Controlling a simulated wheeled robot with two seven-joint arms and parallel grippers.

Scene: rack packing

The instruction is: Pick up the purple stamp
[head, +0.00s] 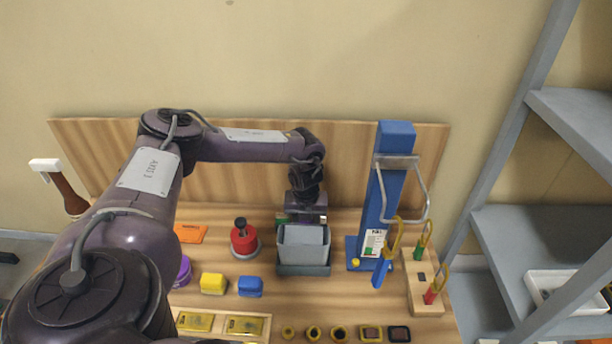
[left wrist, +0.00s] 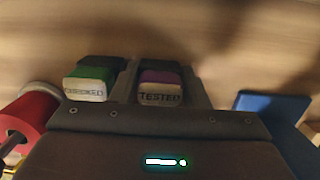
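The purple stamp (left wrist: 160,88), its pale face lettered TESTED, is in the middle of the left wrist view, straight ahead of my gripper's body. Grey upright parts flank it on both sides, close against it. A green stamp (left wrist: 90,85) lettered CHECKED stands to its left. In the head view my left gripper (head: 305,212) is low at the back of the grey holder (head: 303,268) and hides the purple stamp. A bit of green shows beside the gripper. I cannot make out the fingertips or whether they grip. My right gripper is not in view.
A red round thing (head: 244,240) stands left of the holder, and a blue post with a wire handle (head: 388,190) stands right of it. Yellow (head: 213,283) and blue (head: 250,287) blocks lie in front. A wooden backboard (head: 240,180) rises close behind.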

